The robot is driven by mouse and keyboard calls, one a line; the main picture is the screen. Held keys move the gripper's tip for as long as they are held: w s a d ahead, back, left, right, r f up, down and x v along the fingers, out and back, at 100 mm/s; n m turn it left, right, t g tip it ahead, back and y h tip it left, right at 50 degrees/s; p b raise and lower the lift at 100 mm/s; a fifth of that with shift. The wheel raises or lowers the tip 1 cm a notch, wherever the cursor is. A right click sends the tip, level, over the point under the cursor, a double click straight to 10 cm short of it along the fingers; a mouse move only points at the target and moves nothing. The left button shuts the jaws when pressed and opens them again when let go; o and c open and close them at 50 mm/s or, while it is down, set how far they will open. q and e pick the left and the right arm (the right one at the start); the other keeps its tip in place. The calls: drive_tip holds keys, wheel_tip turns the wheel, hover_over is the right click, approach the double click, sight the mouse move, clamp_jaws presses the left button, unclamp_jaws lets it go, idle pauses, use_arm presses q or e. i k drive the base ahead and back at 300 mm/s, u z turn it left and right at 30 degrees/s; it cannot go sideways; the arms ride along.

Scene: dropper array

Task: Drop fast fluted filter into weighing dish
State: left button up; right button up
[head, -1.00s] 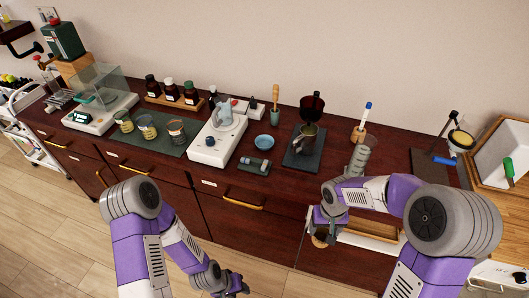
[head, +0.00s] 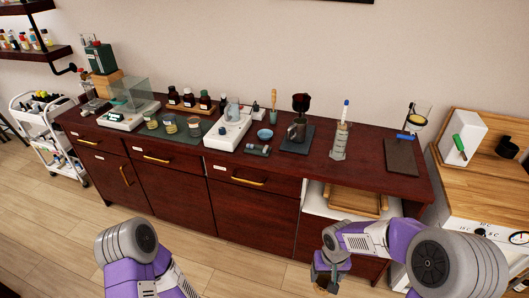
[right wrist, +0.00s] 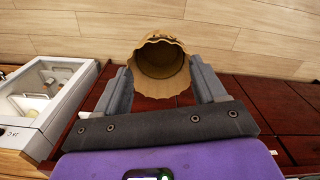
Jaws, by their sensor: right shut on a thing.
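My right gripper (head: 325,276) is shut on a brown fluted filter. The right wrist view shows the filter (right wrist: 160,62) as a pleated cup between both fingers, with its open mouth toward the camera and dark lettering on its outside. The right gripper is low in front of the counter, clear of it, over the floor in the head view. A small blue dish (head: 264,134), which looks like the weighing dish, sits on the counter right of the white balance (head: 229,130), well away from the filter. My left gripper is out of view; only its arm shows at lower left.
An open bay with a wooden tray (head: 357,202) lies behind my right arm. The floor is clear.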

sight(266, 138)
drive_tip(key=u, duration=0.85)
drive_tip(key=i, duration=0.9)
drive_tip(key=z, duration=0.1)
